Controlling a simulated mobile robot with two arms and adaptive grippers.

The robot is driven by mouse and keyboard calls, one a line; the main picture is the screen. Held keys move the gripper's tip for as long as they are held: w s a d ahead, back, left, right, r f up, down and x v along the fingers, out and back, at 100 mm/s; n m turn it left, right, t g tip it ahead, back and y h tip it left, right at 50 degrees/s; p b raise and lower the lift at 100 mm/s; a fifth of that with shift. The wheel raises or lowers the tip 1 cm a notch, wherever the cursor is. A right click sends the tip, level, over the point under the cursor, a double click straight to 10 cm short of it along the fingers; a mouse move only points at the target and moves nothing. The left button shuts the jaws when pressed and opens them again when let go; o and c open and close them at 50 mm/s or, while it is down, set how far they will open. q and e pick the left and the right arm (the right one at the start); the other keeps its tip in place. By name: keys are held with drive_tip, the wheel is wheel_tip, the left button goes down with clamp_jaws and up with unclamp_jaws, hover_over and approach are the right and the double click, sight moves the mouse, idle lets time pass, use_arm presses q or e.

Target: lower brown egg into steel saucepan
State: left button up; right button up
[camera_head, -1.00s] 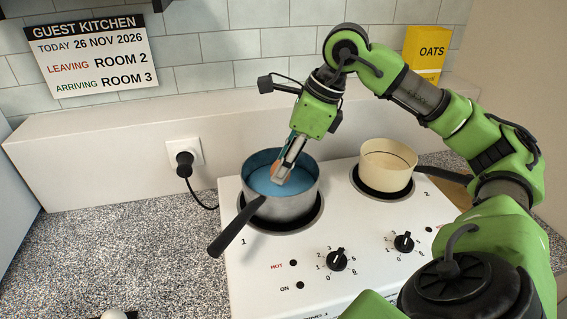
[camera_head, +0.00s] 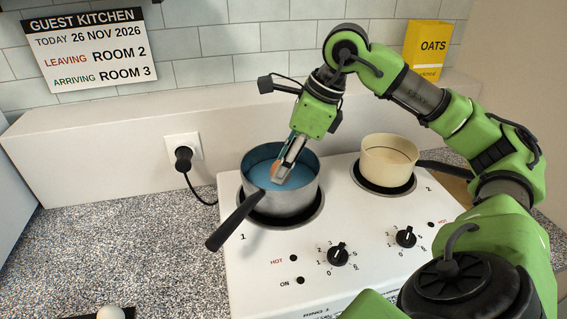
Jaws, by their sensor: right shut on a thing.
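The steel saucepan (camera_head: 292,203) stands on the left hotplate, its black handle pointing to the front left. Blue water (camera_head: 258,176) shows inside it. My right gripper (camera_head: 281,174) reaches down from above into the pan's opening, its fingers tilted to the lower left. It is shut on the brown egg (camera_head: 275,170), of which only a small part shows beside the fingers. The fingers hide the rest, and I cannot tell whether the egg touches the water. My left gripper is not in view.
A cream pan (camera_head: 389,163) stands on the right hotplate of the white cooker (camera_head: 340,215). A yellow oats box (camera_head: 426,50) is behind on the ledge. A plug and cord (camera_head: 184,157) are at the wall. A white round thing (camera_head: 110,313) lies at the bottom left. The left worktop is mostly clear.

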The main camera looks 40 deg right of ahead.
drive_tip(key=shift+f+b, duration=1.05)
drive_tip(key=shift+f, duration=0.2)
idle(0.3)
drive_tip(key=shift+f, duration=0.15)
drive_tip(key=o, duration=1.2)
